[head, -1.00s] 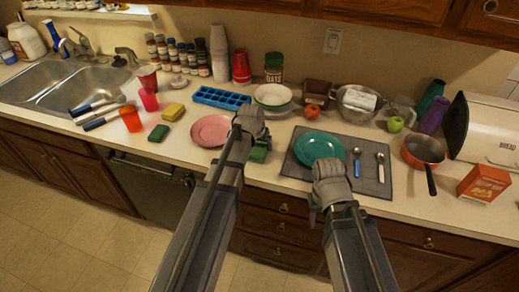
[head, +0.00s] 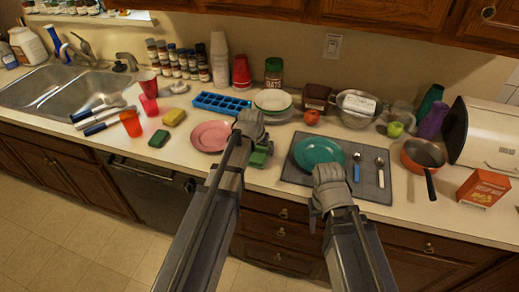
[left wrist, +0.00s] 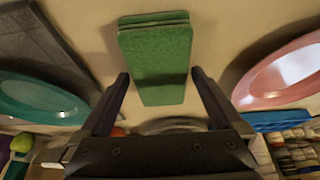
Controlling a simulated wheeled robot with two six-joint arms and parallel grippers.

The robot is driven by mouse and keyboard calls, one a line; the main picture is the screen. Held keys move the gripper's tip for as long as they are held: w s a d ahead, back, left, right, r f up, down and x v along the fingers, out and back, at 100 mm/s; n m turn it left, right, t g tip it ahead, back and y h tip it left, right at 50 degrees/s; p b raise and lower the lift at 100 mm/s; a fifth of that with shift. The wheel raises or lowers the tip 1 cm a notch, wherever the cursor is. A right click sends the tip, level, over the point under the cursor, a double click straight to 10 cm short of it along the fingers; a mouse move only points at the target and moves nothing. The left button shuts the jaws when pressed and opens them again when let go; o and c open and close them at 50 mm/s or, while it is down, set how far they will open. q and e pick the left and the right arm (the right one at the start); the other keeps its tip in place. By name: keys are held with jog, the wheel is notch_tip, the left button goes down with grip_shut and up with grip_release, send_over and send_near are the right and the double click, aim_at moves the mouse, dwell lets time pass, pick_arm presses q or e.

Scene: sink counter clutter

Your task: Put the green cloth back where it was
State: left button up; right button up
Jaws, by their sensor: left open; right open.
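The green cloth (head: 261,156) is folded and lies on the counter between the pink plate (head: 211,136) and the grey mat (head: 373,184). In the left wrist view the cloth (left wrist: 160,60) shows as a flat green stack of layers. My left gripper (head: 251,133) is above the cloth and partly hides it in the head view. In the left wrist view its fingers (left wrist: 159,76) are spread on either side of the cloth, with gaps, holding nothing. My right gripper (head: 327,180) is over the front of the mat, empty; its fingertips are hard to see.
A teal plate (head: 318,152) and two spoons lie on the mat. A dark green sponge (head: 158,136) and a yellow sponge (head: 174,117) lie left of the pink plate. A blue ice tray (head: 221,103) and bowls (head: 273,99) stand behind. An orange pan (head: 423,156) is at right.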

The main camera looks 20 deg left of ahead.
pick_arm(q)
jog(key=p+v, duration=1.1)
jog(key=v, duration=0.1)
jog(key=s+d+f+m+g, duration=0.1)
jog(key=s+d+g, duration=0.1)
jog(key=s+d, duration=0.4)
jog(key=s+d+m+g+y, duration=0.1)
jog(key=s+d+m+g, duration=0.1)
jog(key=s+d, duration=0.5)
jog(key=s+g, duration=0.1)
jog(key=s, duration=0.5)
jog(key=shift+s+d+f+y+b, duration=0.2)
jog(key=shift+d+f+y+b, duration=0.05)
jog(key=shift+f+y+b, duration=0.1)
pick_arm(e)
notch_tip(320, 180, up, 11)
